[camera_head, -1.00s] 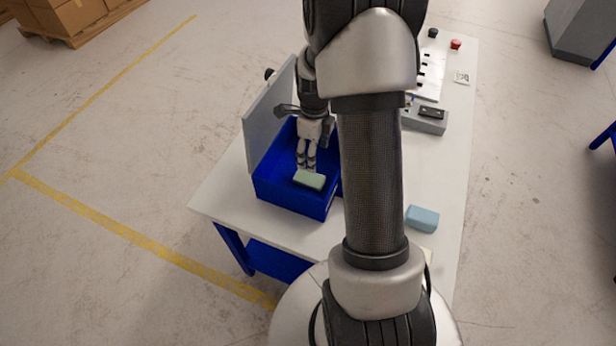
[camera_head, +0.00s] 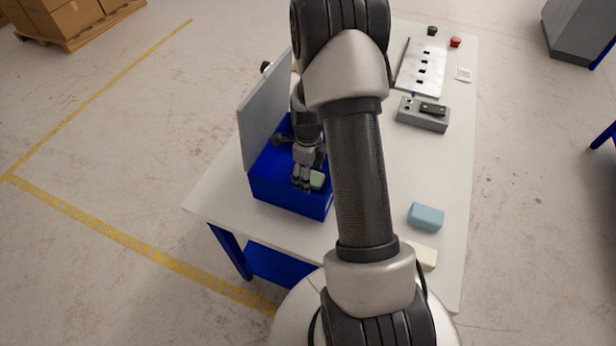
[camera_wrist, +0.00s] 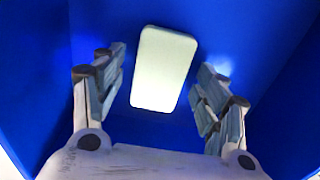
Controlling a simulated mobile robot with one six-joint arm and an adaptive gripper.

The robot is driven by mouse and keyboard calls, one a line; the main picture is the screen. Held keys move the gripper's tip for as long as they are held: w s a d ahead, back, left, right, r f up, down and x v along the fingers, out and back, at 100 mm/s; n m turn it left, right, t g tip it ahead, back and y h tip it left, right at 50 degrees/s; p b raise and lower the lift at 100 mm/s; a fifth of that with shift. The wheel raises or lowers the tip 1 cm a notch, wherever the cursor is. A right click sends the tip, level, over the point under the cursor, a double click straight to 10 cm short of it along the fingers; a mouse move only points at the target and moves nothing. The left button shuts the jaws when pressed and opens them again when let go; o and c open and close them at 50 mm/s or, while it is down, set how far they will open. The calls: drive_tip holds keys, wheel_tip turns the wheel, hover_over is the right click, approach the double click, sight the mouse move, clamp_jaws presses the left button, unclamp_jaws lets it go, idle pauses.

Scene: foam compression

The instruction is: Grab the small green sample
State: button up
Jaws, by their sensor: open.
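The small green sample (camera_head: 317,180) is a pale green block inside the blue bin (camera_head: 270,192). In the head view my gripper (camera_head: 302,184) is down in the bin beside the sample and partly covers it. In the wrist view the sample (camera_wrist: 163,68) looks whitish and stands slightly tilted between the two spread fingers of my gripper (camera_wrist: 160,88). A gap shows on both sides, so the fingers appear apart from it. My gripper is open and empty.
The bin walls (camera_wrist: 290,90) surround my gripper closely. A grey panel (camera_head: 262,110) rises along the bin's left side. A light blue block (camera_head: 426,216) and a cream block (camera_head: 425,256) lie on the white table (camera_head: 445,150), with a grey control box (camera_head: 422,116) farther back.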

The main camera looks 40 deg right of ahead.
drive_tip(key=shift+r, duration=0.1)
drive_tip(key=shift+c, duration=0.4)
drive_tip(key=c, duration=0.8)
